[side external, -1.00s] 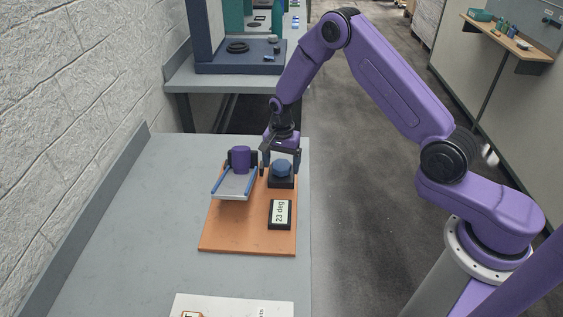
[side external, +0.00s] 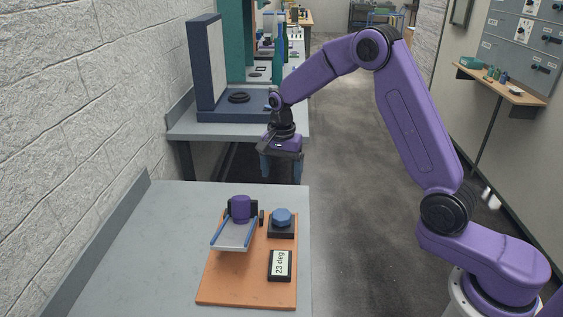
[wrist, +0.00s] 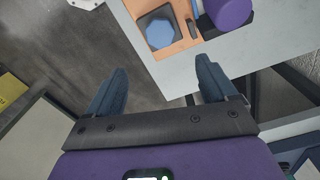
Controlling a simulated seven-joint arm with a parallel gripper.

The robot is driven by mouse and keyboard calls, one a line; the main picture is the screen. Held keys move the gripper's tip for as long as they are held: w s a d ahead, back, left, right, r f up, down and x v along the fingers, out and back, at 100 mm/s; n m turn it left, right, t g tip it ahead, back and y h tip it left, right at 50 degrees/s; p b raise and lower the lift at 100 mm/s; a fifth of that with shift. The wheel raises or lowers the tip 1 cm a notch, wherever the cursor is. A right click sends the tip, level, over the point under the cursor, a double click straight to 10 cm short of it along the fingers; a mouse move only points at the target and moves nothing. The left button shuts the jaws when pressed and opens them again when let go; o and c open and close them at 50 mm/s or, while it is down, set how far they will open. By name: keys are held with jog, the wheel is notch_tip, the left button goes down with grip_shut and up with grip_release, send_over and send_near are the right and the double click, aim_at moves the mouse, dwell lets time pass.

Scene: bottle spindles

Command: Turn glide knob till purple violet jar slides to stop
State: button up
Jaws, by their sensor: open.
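The purple jar (side external: 240,207) stands at the upper end of a tilted grey ramp with blue side rails (side external: 233,236), against a dark block. In the wrist view part of the jar (wrist: 232,10) shows at the top edge. The blue knob (side external: 282,216) sits on a black base right of the ramp; it also shows in the wrist view (wrist: 160,32). A display (side external: 280,265) in front of it reads 23 deg. My gripper (side external: 281,176) is open and empty, raised above and behind the knob, apart from it. Its two blue fingers (wrist: 162,72) show in the wrist view.
The ramp, knob and display are on an orange board (side external: 235,288) on a grey table (side external: 130,265). A second bench with a dark blue fixture (side external: 240,115) stands behind. A wall is at left. Open floor lies to the right.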

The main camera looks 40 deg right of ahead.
jog(key=shift+r, duration=1.35)
jog(key=shift+w, duration=0.1)
jog(key=w+a+n+g+h, duration=0.1)
jog(key=w+a+n+g, duration=0.3)
jog(key=n, duration=0.7)
jog(key=n+h, duration=0.2)
jog(key=n, duration=0.6)
send_near(281, 214)
jog(key=x, duration=0.8)
jog(key=shift+s+d+f, duration=0.15)
jog(key=shift+f, duration=0.2)
jog(key=c, duration=1)
